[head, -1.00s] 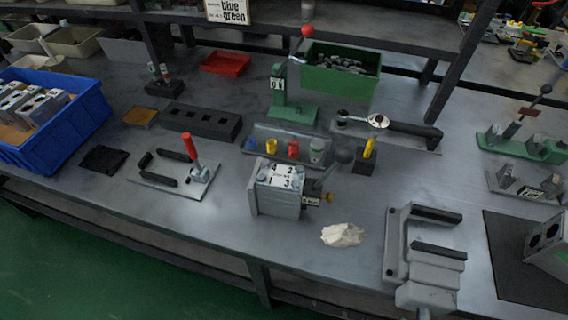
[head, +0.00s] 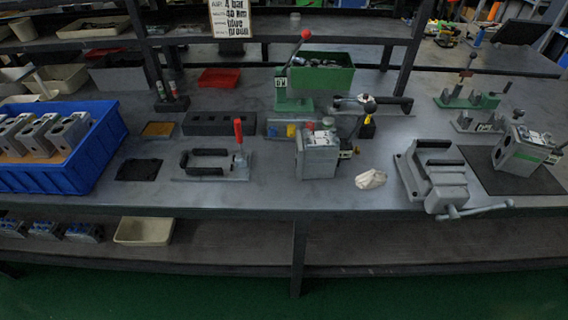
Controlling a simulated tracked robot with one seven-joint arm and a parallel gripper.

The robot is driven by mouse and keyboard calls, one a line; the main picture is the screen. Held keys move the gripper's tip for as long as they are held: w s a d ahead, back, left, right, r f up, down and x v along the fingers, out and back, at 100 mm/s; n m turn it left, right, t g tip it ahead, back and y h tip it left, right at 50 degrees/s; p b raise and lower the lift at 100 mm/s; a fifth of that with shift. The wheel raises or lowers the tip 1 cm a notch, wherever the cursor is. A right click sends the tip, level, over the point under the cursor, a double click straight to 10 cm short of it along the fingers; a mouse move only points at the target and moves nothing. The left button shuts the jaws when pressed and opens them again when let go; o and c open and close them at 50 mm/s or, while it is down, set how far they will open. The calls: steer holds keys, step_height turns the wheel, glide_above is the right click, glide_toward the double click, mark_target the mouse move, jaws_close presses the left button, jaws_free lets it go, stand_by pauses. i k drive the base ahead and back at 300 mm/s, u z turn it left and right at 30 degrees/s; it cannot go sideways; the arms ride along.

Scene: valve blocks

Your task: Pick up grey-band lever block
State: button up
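A grey lever block (head: 317,160) stands upright near the middle of the bench. It has a white label on top and a dark-knobbed lever at its right side. No coloured band shows on its front, and a grey band is too small to make out. Another block (head: 521,152) with a green band stands on the dark mat at the right. My gripper is not in view.
A blue crate (head: 98,157) with several grey blocks is at the left. A red-handled toggle clamp (head: 239,158) is left of the middle block; a crumpled white rag (head: 370,179) and a grey vise (head: 437,180) are to its right. The front bench strip is mostly clear.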

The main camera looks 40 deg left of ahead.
mark_target(321, 159)
steer(key=k, duration=1.95)
steer(key=u, duration=1.25)
steer(key=i, duration=1)
steer(key=u, duration=0.05)
